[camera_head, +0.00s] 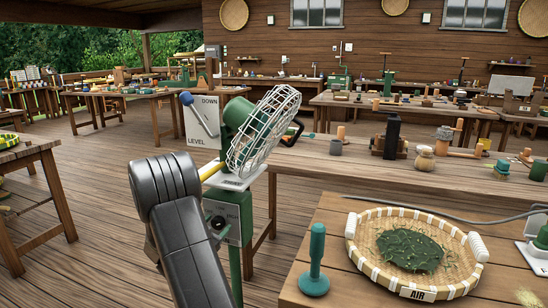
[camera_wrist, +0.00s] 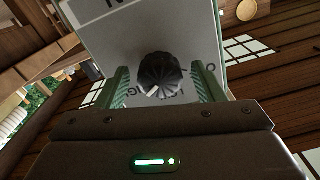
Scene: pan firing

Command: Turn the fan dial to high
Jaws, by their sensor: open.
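The fan dial is a black ribbed knob on a pale panel. In the wrist view the dial (camera_wrist: 160,72) sits between the two green fingers of my gripper (camera_wrist: 161,88), which is open around it; I cannot tell whether the fingers touch it. Its white mark points down and slightly left in that view, near lettering that seems to read LOW; other labels are partly hidden. In the head view the dial (camera_head: 217,223) shows on the post's panel (camera_head: 234,232), beside my black arm, and my fingertips are hidden. The green fan (camera_head: 240,112) with its white wire cage (camera_head: 268,130) stands above.
A grey panel with a blue-knobbed lever (camera_head: 187,99) stands behind the fan. A table at right holds a woven tray (camera_head: 352,235) of green leaves and a green-handled tool (camera_head: 315,262). Open wooden floor (camera_head: 110,220) lies at left.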

